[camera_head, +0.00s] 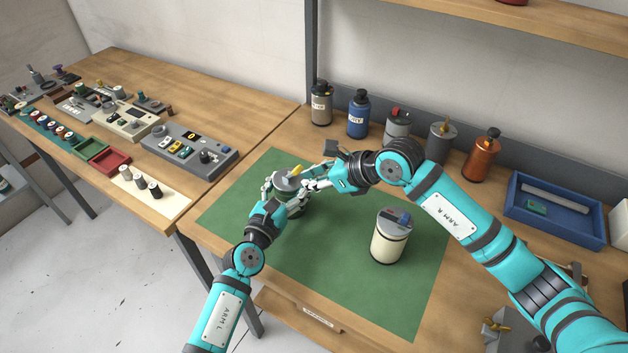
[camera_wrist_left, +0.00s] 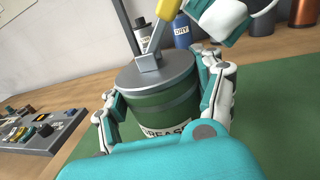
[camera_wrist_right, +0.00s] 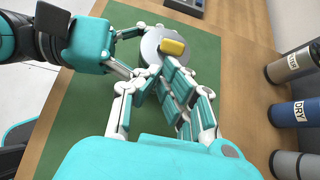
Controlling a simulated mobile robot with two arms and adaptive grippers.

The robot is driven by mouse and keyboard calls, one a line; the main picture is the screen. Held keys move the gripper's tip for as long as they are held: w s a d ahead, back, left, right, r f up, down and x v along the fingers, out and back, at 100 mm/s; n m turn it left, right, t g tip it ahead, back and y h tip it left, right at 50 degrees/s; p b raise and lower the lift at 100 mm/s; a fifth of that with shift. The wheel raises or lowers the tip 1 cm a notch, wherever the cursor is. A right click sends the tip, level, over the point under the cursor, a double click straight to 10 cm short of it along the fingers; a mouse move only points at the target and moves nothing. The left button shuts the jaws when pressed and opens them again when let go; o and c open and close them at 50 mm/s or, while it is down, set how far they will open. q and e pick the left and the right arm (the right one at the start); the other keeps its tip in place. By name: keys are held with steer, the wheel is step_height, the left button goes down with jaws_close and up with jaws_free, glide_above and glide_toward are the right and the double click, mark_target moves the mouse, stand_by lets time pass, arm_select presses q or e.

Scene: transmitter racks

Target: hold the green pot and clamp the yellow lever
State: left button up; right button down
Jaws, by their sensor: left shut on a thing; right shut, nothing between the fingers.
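The green pot (camera_wrist_left: 165,108) with a grey lid stands on the green mat (camera_head: 345,270), its label partly reading "GREASE". The yellow lever (camera_head: 296,170) rises tilted from the lid on a grey stem; its yellow end also shows in the right wrist view (camera_wrist_right: 173,47). My left gripper (camera_head: 287,192) is shut around the pot's body, one finger on each side in the left wrist view. My right gripper (camera_head: 314,181) is shut and empty, beside the lever. In the right wrist view its fingertips (camera_wrist_right: 165,72) are close to the yellow end; whether they touch it is unclear.
A cream pot (camera_head: 388,238) with a grey lid stands on the mat under my right arm. Several bottles, including a blue one (camera_head: 358,115), line the back. A blue tray (camera_head: 553,212) is at right. The left bench holds panels and small parts (camera_head: 188,148).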

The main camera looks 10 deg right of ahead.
mark_target(300, 171)
steer(key=shift+w+a+r+g+h, duration=0.15)
steer(key=shift+r+g+h, duration=0.25)
steer(key=shift+r+h, duration=0.1)
steer(key=r+g+h, duration=0.1)
steer(key=w+a+r+g+h, duration=0.1)
steer(key=h, duration=0.1)
steer(key=shift+a+r, duration=0.1)
steer(key=shift+a, duration=0.15)
steer(key=shift+w+a+r+g+h, duration=0.3)
steer(key=shift+w+a+r, duration=0.15)
steer(key=shift+a, duration=0.15)
steer(key=shift+w+a+r+g+h, duration=0.2)
steer(key=shift+w+a+g+h, duration=0.15)
steer(key=shift+h, duration=0.15)
steer(key=shift+w+a, duration=0.4)
steer(key=shift+a, duration=0.25)
steer(key=shift+w+a, duration=0.4)
steer(key=shift+a, duration=0.2)
steer(key=shift+r, duration=0.2)
steer(key=shift+r, duration=0.7)
